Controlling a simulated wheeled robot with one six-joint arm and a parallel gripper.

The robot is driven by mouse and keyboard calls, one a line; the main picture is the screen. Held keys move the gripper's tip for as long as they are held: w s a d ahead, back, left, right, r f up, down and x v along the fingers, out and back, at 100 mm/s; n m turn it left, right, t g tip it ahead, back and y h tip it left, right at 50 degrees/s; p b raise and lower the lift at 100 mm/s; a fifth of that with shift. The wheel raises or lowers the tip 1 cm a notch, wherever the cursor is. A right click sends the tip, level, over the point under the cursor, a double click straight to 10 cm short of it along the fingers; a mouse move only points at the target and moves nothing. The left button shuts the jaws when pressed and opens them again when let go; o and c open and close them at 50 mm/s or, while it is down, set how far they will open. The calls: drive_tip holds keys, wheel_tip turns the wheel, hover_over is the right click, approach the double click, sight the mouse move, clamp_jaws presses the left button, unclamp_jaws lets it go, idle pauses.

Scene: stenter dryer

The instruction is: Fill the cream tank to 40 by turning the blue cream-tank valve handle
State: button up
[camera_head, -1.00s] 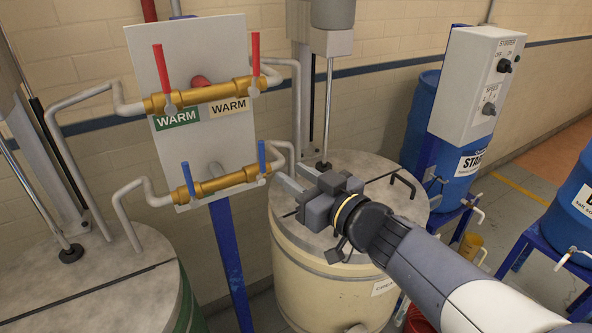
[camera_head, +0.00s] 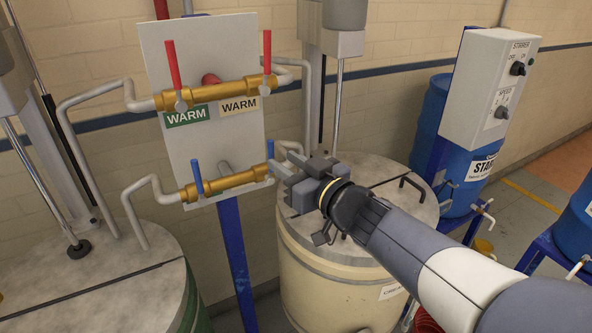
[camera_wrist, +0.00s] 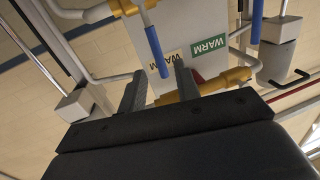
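The blue cream-tank valve handle (camera_head: 270,149) stands upright at the right end of the lower brass pipe. It also shows in the wrist view (camera_wrist: 154,46), pointing down between the two fingers in the picture. My gripper (camera_head: 284,163) is open, with its fingertips just right of and below this handle in the head view. The fingers (camera_wrist: 160,71) show no contact with it, and I cannot tell the gap in depth. The cream tank (camera_head: 330,285) stands below my arm, with a grey lid. Its level and any readout are not visible.
The other blue handle (camera_head: 196,178) is on the left of the lower pipe. Two red handles (camera_head: 173,65) sit on the upper pipe (camera_head: 216,93). The panel (camera_head: 150,58) is behind them. A stirrer box (camera_head: 478,90) and blue drums stand right; a green tank (camera_head: 90,290) stands left.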

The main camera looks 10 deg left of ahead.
sight(273, 154)
drive_tip(key=shift+x, duration=2.85)
clamp_jaws()
